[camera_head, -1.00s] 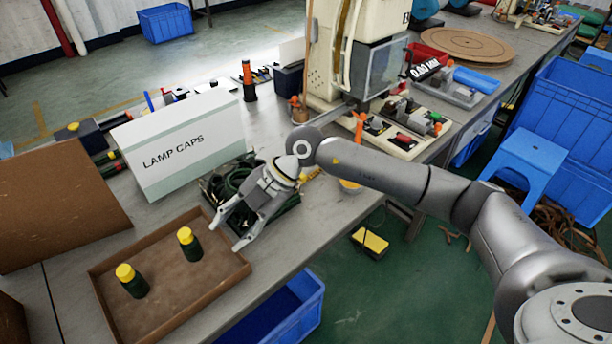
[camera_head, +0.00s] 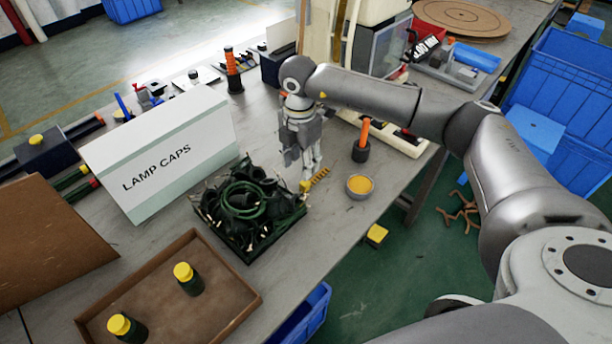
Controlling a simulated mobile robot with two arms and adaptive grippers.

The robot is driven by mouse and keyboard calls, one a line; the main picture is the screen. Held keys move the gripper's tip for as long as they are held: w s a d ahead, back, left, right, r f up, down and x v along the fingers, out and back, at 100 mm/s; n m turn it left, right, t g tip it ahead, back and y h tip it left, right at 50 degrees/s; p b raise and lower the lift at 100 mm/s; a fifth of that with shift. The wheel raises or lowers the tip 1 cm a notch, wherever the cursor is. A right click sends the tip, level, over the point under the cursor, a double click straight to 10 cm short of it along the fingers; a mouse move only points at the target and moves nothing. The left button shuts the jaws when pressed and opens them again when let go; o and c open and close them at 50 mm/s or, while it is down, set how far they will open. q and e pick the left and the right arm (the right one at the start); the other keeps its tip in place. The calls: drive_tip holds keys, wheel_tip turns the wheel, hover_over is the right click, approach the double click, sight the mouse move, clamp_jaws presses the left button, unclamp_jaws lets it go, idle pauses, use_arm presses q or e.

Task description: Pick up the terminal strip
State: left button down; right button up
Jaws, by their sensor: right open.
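A small yellow terminal strip (camera_head: 319,177) lies on the table between the tray of dark cables and a round dish. My right gripper (camera_head: 306,175) is open and points down right at the strip, with its fingers overlapping the strip's near-left end in the picture. I cannot tell whether the fingers touch it or stand around it. Part of the strip may be hidden by the fingers. My left gripper is not in view.
A tray of dark green cables (camera_head: 244,254) is just left of the gripper. The dish with yellow contents (camera_head: 360,187) and an orange-handled tool (camera_head: 362,142) are to the right. A LAMP CAPS box (camera_head: 165,160) and a brown tray (camera_head: 250,302) with two yellow-capped parts stand left.

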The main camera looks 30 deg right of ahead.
sight(302, 185)
drive_tip(key=f, duration=0.3)
drive_tip(key=shift+s, duration=0.2)
drive_tip(key=shift+f, duration=0.35)
wheel_tip(302, 185, down, 5)
drive_tip(key=shift+w+r+p, duration=0.1)
drive_tip(key=shift+w+p, duration=0.05)
drive_tip(key=shift+p, duration=0.55)
drive_tip(key=c, duration=0.4)
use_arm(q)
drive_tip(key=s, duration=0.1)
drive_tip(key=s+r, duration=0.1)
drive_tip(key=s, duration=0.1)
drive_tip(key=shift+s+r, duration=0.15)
use_arm(e)
clamp_jaws()
drive_tip(key=shift+r, duration=0.1)
